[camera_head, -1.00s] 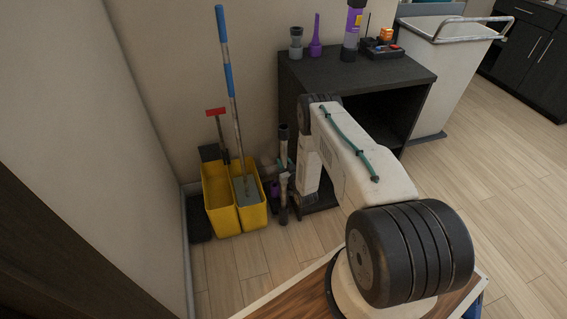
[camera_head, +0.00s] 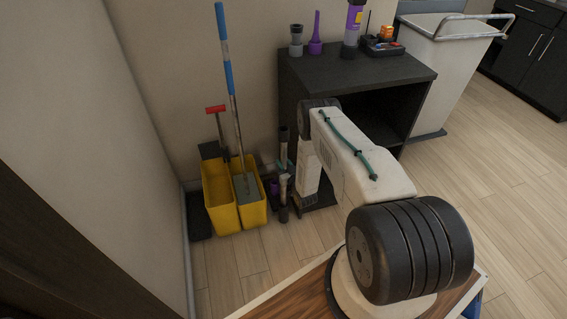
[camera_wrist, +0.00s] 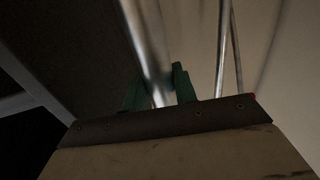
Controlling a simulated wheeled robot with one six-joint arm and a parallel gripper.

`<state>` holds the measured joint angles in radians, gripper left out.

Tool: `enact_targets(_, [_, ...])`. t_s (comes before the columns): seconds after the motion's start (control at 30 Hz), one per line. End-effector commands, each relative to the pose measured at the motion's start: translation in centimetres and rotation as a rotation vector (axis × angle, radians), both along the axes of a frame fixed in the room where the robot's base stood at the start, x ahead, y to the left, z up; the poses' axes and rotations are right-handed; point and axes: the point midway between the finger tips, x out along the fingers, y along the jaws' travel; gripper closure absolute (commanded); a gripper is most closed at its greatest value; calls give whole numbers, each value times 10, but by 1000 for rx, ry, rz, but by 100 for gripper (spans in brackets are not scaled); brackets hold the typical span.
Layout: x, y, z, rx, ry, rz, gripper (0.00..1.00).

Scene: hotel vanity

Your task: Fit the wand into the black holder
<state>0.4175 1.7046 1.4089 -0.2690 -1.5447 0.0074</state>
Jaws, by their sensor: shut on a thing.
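The wand (camera_head: 284,183) is a slim, upright tube with dark ends, just right of the yellow bucket in the head view. In the wrist view its silver tube (camera_wrist: 150,45) runs between the green fingers of my gripper (camera_wrist: 159,87), which is shut on it. In the head view my gripper (camera_head: 283,164) is small and partly hidden around the wand's upper part. A dark shape with a purple part (camera_head: 274,187) stands close behind the wand. I cannot tell whether this is the black holder, or whether the wand's lower end touches it.
The yellow bucket (camera_head: 222,209) with a blue-handled mop (camera_head: 229,75) stands close on the left. A dark shelf unit (camera_head: 365,73) stands on the right, with bottles and a small caddy (camera_head: 383,46) on top. A white cart (camera_head: 440,75) is beyond it. Floor in front is clear.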

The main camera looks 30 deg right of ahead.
Motion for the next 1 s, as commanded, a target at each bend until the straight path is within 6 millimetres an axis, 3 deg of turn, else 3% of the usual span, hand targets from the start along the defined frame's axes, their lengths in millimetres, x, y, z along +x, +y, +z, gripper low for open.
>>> enact_targets(1.0, [0, 0, -31, 0, -1, 0, 100])
